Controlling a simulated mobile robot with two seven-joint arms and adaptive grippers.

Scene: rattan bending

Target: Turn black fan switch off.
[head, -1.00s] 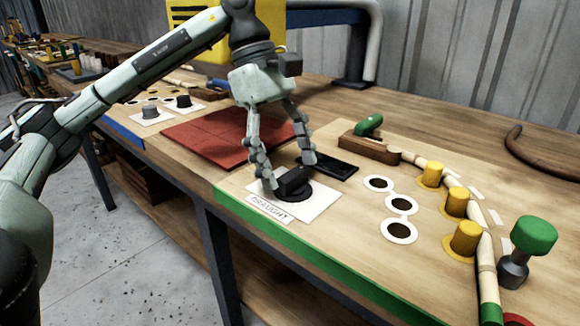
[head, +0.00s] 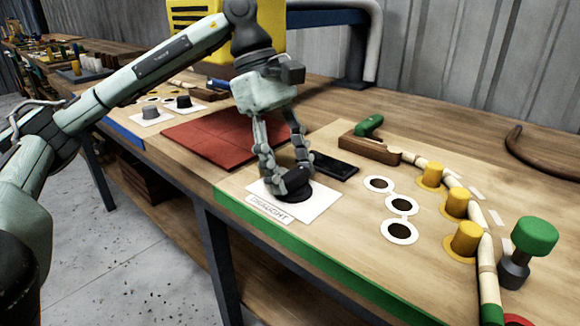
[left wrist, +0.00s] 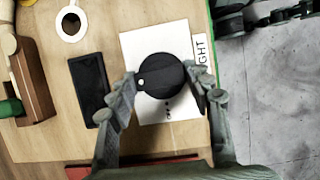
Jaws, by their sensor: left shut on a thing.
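The black fan switch (head: 297,181) is a round knob on a white card, with a label (head: 269,209) that reads "DRAUGHT" at its front edge. My left gripper (head: 291,184) comes down from above and is shut on the knob, one finger on each side. In the left wrist view the knob (left wrist: 161,76) sits between the fingertips, with a white dot at its left edge. Part of the word "OFF" shows on the card below it. My right gripper is not in view.
A black flat slab (head: 335,167) lies just behind the card. Red tiles (head: 205,137) lie to the left. White rings (head: 401,205), yellow pegs (head: 466,238) and a bent rattan piece stand to the right. A green-headed clamp (head: 535,236) is at the far right.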

